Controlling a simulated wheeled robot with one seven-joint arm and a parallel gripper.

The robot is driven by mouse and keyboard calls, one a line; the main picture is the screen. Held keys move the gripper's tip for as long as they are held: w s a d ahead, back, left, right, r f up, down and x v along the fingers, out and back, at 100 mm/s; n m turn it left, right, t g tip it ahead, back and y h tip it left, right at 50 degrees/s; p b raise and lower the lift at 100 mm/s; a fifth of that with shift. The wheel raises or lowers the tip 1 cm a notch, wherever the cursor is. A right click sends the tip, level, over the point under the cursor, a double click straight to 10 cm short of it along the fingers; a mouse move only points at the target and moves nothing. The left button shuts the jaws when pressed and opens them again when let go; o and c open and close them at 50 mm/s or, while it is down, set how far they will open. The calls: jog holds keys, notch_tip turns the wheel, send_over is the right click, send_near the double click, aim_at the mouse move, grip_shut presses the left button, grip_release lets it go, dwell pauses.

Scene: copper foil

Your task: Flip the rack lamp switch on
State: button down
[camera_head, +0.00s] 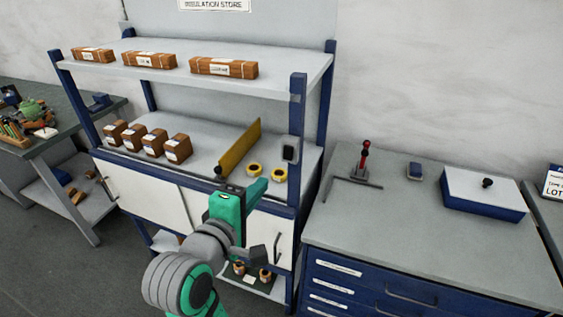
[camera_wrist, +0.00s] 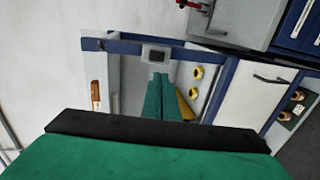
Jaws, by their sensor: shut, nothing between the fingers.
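The rack lamp switch (camera_head: 289,150) is a small dark rocker on a light plate, on the front right post of the blue and grey rack (camera_head: 298,100). It also shows in the wrist view, where the switch (camera_wrist: 157,57) is just beyond my fingertips. My gripper (camera_head: 262,186) is green, shut and empty, below and to the left of the switch in the head view. In the wrist view the fingers of my gripper (camera_wrist: 160,78) point at the switch, with a gap that I cannot judge. Whether the switch is on or off is too small to tell.
The rack holds a yellow board (camera_head: 240,147), yellow tape rolls (camera_head: 279,175), several small brown boxes (camera_head: 153,142) and long packages (camera_head: 223,68). A bench (camera_head: 430,240) to the right carries a red-handled tool (camera_head: 365,155) and a lidded box (camera_head: 485,193).

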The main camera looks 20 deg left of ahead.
send_near(286, 157)
jog(key=w, duration=0.4)
jog(key=shift+w+d+f, duration=0.25)
jog(key=shift+w+f, duration=0.25)
jog(key=shift+w, duration=0.65)
jog(key=shift+a, duration=0.15)
